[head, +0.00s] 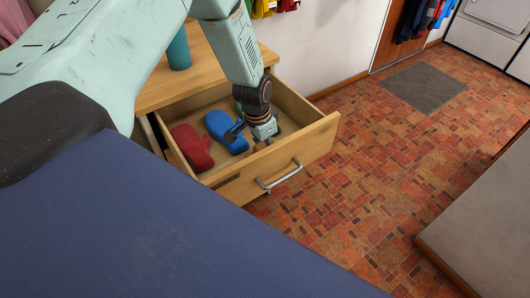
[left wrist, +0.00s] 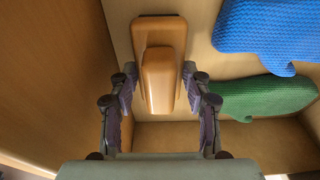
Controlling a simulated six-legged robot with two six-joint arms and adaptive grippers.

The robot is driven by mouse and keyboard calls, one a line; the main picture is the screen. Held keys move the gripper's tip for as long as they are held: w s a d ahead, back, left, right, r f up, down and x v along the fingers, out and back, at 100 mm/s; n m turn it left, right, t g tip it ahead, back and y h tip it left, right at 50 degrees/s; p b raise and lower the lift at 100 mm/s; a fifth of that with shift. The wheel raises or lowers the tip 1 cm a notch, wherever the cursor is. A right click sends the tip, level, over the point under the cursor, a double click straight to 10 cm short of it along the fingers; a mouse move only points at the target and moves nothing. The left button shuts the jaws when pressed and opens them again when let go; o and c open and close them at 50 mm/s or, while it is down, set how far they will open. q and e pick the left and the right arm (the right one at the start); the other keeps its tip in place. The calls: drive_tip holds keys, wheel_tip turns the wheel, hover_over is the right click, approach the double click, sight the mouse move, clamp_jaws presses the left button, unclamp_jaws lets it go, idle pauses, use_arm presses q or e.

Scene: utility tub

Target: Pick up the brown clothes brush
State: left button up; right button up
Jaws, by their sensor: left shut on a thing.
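The brown clothes brush (left wrist: 158,78) lies in the open drawer, with its raised handle toward the left wrist camera. My left gripper (head: 262,142) reaches down into the drawer in the head view. In the left wrist view its two fingers stand on either side of the brush, and the left gripper (left wrist: 160,92) is shut on it. In the head view the brush is hidden behind the gripper and the drawer front. My right gripper is not in view.
The wooden drawer (head: 318,150) is pulled out, with a metal handle on its front. Inside are a red mitt (head: 192,147), a blue mitt (head: 226,131) and a green mitt (left wrist: 265,95). A teal cup (head: 179,50) stands on the cabinet top.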

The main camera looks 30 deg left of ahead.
use_arm(q)
wheel_tip(320, 180, up, 9)
drive_tip(key=p, duration=0.2)
drive_tip(key=shift+f+p, duration=0.1)
drive_tip(key=shift+p, duration=0.2)
drive_tip(key=shift+r, duration=0.35)
drive_tip(key=shift+w+r, duration=0.1)
drive_tip(key=shift+r, duration=0.05)
